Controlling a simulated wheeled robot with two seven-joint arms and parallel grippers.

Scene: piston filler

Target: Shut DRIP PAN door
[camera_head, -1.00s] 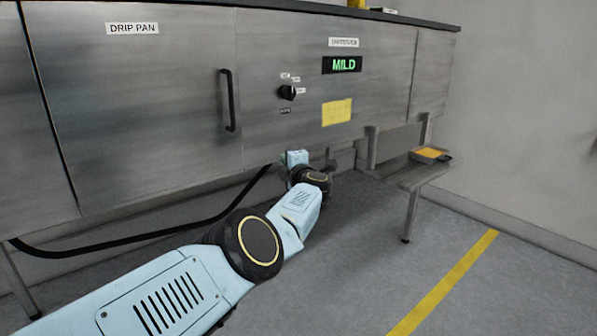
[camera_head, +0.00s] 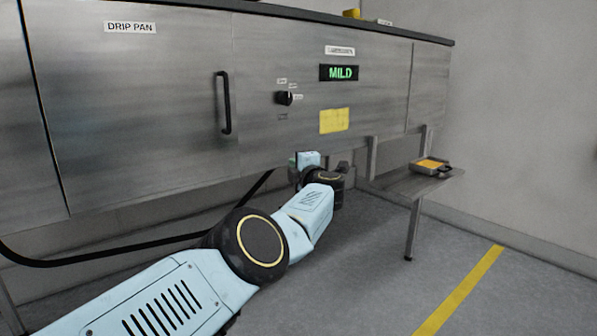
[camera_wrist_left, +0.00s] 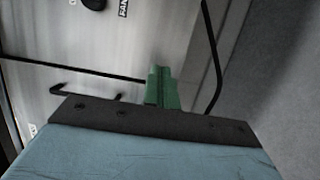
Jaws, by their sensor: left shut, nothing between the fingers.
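The DRIP PAN door (camera_head: 140,115) is a brushed-metal panel on the left of the cabinet front in the head view. It bears a white label (camera_head: 130,27) and a black vertical handle (camera_head: 224,102) near its right edge. The door looks flush with the neighbouring panels; a dark seam runs down its left side. My left gripper (camera_head: 293,161) is low, below the cabinet front and right of the handle, mostly hidden by my wrist. In the left wrist view its green fingers (camera_wrist_left: 162,88) are together and empty, apart from the handle. My right gripper is out of view.
The control panel right of the door has a knob (camera_head: 284,98), a green MILD display (camera_head: 339,73) and a yellow note (camera_head: 334,121). A black cable (camera_head: 110,255) hangs below. A low metal shelf (camera_head: 390,183) holds a small tray (camera_head: 431,167). The right floor is open.

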